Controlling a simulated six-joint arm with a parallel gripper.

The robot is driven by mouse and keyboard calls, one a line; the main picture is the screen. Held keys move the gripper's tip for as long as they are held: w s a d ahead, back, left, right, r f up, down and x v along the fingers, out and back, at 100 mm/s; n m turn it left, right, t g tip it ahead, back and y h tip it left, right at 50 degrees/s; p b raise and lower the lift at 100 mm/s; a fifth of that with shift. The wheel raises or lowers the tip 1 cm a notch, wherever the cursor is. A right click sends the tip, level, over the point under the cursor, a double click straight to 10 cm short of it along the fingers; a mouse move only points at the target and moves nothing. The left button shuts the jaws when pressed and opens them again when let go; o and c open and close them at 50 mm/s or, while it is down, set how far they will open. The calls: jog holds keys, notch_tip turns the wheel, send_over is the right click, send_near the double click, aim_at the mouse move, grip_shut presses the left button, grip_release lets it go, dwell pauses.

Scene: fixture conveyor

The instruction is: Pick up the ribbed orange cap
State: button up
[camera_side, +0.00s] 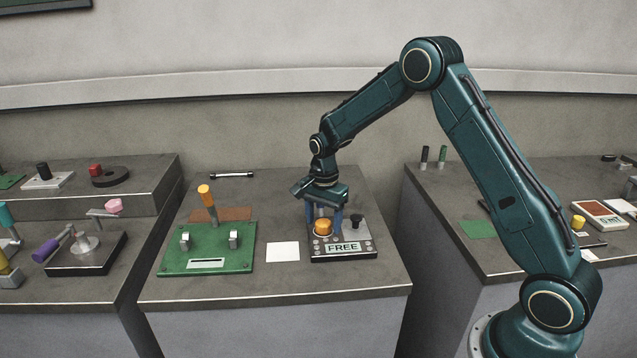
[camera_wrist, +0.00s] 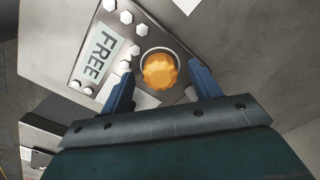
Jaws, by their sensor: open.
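The ribbed orange cap (camera_side: 323,227) sits on the fixture (camera_side: 343,255) with the "FREE" label, on the middle table. In the wrist view the orange cap (camera_wrist: 160,71) shows from above, inside a pale ring on the grey panel (camera_wrist: 150,32). My gripper (camera_side: 324,214) is above and around the cap in the side view. In the wrist view its two blue fingers (camera_wrist: 159,82) are apart, one on each side of the cap, with gaps visible. The gripper is open and holds nothing. Whether the fingertips reach down beside the cap is hard to tell.
A black knob (camera_side: 356,220) stands on the same fixture, right of the cap. A white card (camera_side: 283,252) lies left of it. Farther left is a green panel (camera_side: 207,258) with an orange-tipped lever (camera_side: 205,196). The table front is clear.

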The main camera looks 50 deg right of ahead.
aim_at(323, 221)
jog(key=c, duration=1.1)
jog(key=shift+r, duration=0.1)
jog(key=shift+c, duration=0.2)
notch_tip(323, 221, up, 20)
dwell(0.3)
